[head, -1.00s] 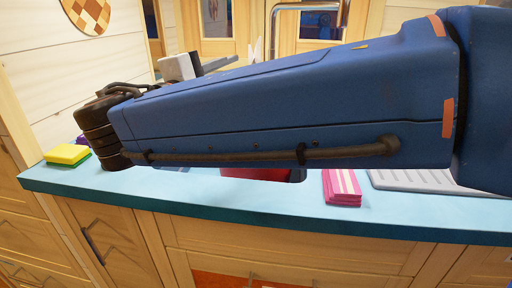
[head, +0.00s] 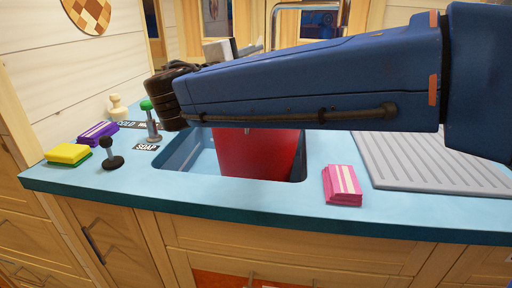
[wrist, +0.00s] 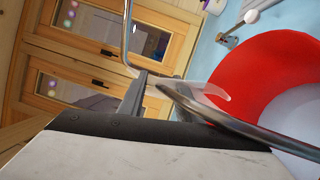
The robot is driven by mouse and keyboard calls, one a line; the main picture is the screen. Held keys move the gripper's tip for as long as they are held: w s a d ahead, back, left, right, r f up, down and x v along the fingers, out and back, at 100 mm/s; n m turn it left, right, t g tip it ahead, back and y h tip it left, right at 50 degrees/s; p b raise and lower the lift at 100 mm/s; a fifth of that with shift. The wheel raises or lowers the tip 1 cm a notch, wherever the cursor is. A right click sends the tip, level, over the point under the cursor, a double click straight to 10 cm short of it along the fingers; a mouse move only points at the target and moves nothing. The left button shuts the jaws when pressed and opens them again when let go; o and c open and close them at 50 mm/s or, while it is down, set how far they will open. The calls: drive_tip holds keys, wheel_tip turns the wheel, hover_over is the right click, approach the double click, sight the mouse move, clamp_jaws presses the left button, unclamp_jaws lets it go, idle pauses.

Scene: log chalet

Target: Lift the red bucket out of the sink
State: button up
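The red bucket (head: 262,157) stands in the sink (head: 190,158), its upper part hidden behind my arm in the head view. In the wrist view the bucket (wrist: 262,68) shows its red outside and pale inside. A curved metal handle (wrist: 245,128) crosses in front of it, close to my gripper's dark finger. My gripper (head: 250,48) is partly hidden behind my arm in the head view. In the wrist view only one dark finger of my gripper (wrist: 138,95) shows clearly, so I cannot tell whether it grips the handle.
A chrome tap (head: 275,20) rises behind the sink. A pink sponge (head: 342,184) and grey drainboard (head: 425,160) lie right.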

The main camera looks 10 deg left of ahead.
drive_tip(key=shift+w, duration=0.1)
clamp_jaws()
idle(1.2)
drive_tip(key=shift+d+r, duration=0.1)
